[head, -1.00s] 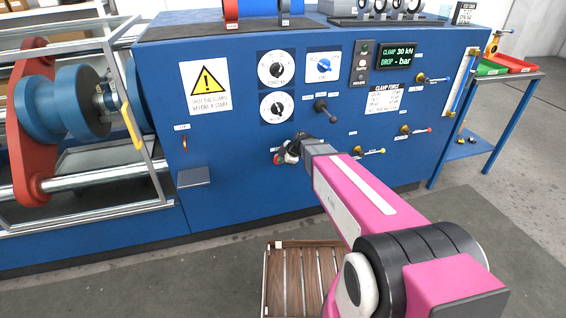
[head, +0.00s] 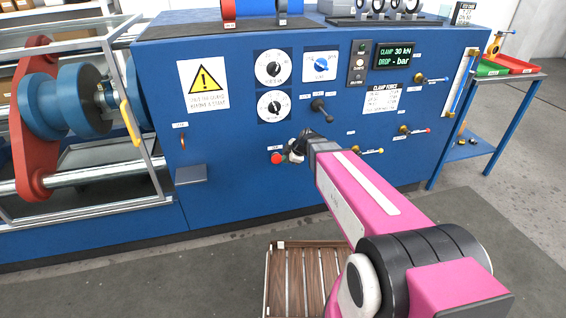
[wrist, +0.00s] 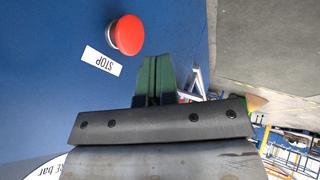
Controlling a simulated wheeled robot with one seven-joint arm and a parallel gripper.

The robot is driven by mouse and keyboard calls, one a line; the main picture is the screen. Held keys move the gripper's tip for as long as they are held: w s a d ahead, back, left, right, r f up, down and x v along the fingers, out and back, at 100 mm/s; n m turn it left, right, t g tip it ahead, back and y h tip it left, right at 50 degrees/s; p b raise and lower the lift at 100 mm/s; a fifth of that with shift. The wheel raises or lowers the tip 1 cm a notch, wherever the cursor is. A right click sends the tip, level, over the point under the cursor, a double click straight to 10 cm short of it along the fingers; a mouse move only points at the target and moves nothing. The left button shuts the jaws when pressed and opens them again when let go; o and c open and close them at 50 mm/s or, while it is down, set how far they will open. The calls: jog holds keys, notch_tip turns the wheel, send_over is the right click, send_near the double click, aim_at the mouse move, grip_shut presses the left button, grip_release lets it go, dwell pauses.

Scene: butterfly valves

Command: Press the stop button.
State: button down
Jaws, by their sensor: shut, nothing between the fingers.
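The red stop button (head: 276,158) is on the blue front panel of the machine, just left of my gripper (head: 294,150). In the wrist view, the button (wrist: 128,35) is a round red mushroom head standing out from the panel. Its white STOP label (wrist: 102,61) appears upside down. My gripper's dark green fingers (wrist: 157,62) are together and empty, to the right of the button and apart from it in the picture. The exact gap between fingertips and panel cannot be told.
A black lever (head: 320,106) and brass valves with coloured handles (head: 405,130) stick out near my arm. A grey ledge (head: 190,174) juts out at the left. A wooden slatted platform (head: 305,280) lies on the floor in front.

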jog(key=v, duration=0.5)
jog(key=shift+s+d+r, duration=0.15)
jog(key=shift+s, duration=0.05)
jog(key=s+d+f+m+g+h, duration=0.2)
jog(key=s+d+f+m+h, duration=0.1)
jog(key=s+d+m, duration=0.4)
jog(key=s+d+f+m+g+h, duration=0.2)
jog(key=s+d+m, duration=0.5)
jog(key=m, duration=0.6)
jog(key=shift+d+f+h, duration=0.5)
jog(key=shift+d+f, duration=0.15)
jog(key=shift+d, duration=0.1)
